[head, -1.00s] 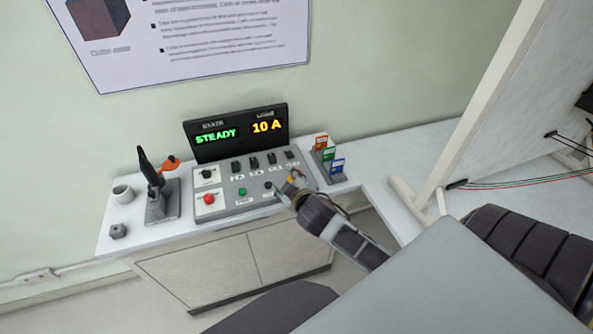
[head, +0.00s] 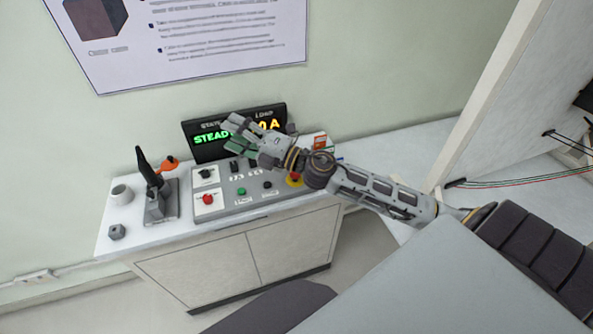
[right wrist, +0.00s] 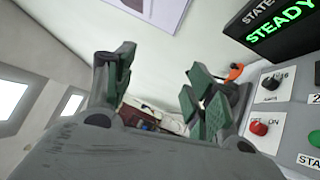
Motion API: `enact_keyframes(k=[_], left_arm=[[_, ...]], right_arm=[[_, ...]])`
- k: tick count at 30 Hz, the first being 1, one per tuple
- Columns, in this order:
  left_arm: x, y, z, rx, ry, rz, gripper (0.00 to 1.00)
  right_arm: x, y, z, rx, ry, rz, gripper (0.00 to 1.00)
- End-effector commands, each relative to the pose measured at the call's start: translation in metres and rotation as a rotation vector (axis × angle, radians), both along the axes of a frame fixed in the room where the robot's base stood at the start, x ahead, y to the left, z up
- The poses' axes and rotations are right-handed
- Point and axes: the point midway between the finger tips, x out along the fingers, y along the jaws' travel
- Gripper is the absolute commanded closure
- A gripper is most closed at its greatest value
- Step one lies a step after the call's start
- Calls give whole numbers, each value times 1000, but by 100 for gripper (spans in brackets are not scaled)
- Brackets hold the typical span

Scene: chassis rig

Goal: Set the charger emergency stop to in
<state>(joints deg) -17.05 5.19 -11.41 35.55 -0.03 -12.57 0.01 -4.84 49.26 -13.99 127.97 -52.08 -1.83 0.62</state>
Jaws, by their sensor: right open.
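The charger control panel (head: 225,212) is a grey sloped box on the white bench. A yellow disc with a bit of red (head: 294,180), apparently the emergency stop, sits at its right end, partly covered by my right arm; whether it is in or out cannot be told. My right gripper (head: 236,134) is open and empty, above the back of the panel and in front of the display (head: 205,150). Its green-padded fingers also show apart in the right wrist view (right wrist: 158,95). My left gripper is not in view.
A black lever stand (head: 162,205), white cup (head: 121,194) and small grey block (head: 117,232) stand left. Coloured cards (head: 320,142) are partly hidden behind my arm.

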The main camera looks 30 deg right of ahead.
Motion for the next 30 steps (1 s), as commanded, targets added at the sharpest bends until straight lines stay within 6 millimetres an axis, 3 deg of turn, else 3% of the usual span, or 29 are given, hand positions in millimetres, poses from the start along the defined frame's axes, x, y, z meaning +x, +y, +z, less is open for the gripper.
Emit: enact_keyframes(k=[9,16,23,30], left_arm=[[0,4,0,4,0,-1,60],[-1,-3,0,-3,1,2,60],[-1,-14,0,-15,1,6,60],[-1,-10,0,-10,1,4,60]], right_arm=[[-19,22,-10,-385,-122,238,45],[-31,15,-36,-681,-153,389,45],[-39,-18,-66,-987,-131,512,45],[-42,-80,-89,-1309,-48,607,45]])
